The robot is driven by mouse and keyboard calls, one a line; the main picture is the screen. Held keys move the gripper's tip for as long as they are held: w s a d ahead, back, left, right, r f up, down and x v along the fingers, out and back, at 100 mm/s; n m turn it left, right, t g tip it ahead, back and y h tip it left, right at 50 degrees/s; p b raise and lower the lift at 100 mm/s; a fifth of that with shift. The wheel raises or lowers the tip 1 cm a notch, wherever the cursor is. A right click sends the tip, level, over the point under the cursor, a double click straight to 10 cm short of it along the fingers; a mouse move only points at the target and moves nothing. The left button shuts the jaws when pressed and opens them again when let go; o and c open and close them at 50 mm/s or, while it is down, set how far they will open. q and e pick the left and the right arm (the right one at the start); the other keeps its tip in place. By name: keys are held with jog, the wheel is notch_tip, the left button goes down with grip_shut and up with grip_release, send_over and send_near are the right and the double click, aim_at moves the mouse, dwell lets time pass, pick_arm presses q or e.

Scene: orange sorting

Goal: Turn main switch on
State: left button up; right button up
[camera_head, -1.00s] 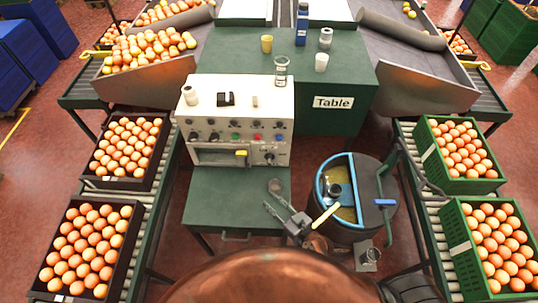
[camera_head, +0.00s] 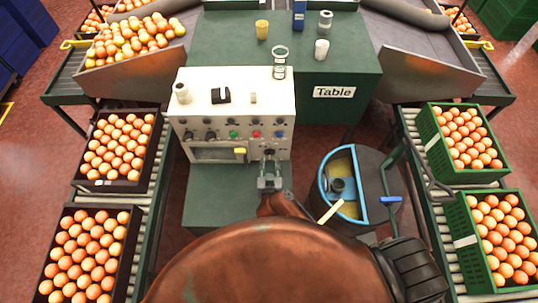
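The white control panel (camera_head: 222,108) stands on the green bench. It has a row of knobs and coloured buttons. A larger dark rotary switch (camera_head: 269,153) sits low on its right front, beside a yellow handle (camera_head: 239,152); I take this to be the main switch. My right gripper (camera_head: 269,163) is right in front of the rotary switch, with its fingertips at or very near it. The fingertips are small and overlap the dark switch, so contact and finger opening are unclear. My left gripper is not in view.
A round blue-rimmed drum (camera_head: 323,180) stands right of the bench. A glass beaker (camera_head: 280,66) and a white cup (camera_head: 182,93) stand on the panel top. Orange crates line both conveyors. The green bench top (camera_head: 215,200) is clear left of my gripper.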

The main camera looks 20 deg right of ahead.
aim_at(270, 155)
jog(key=b+x, duration=0.1)
jog(key=x, duration=0.4)
grip_shut()
dwell(0.3)
